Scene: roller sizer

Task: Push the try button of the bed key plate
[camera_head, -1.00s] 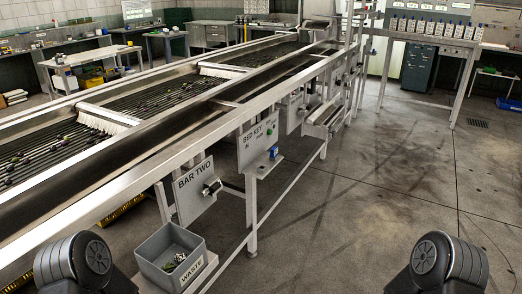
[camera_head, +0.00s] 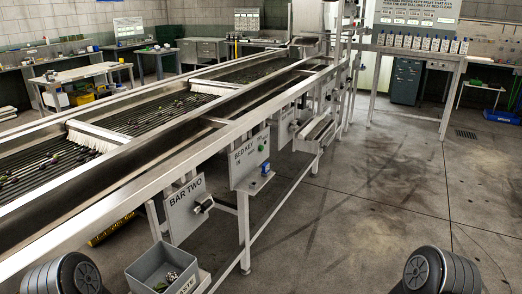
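The bed key plate (camera_head: 243,160) is a pale panel marked BED KEY, fixed upright to the side frame of the roller sizer (camera_head: 150,175), near the middle of the picture. A small blue part (camera_head: 265,168) shows at its lower right edge. The try button cannot be clearly made out at this size. Dark rounded parts of my two arms show at the bottom left and bottom right corners, well short of the plate. Neither of my grippers is in view.
The BAR TWO plate (camera_head: 187,207) with a dark knob hangs nearer on the same frame. A grey waste bin (camera_head: 160,268) stands below it. The concrete floor (camera_head: 350,220) right of the sizer is clear. A table of small bottles (camera_head: 420,50) stands at the back right.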

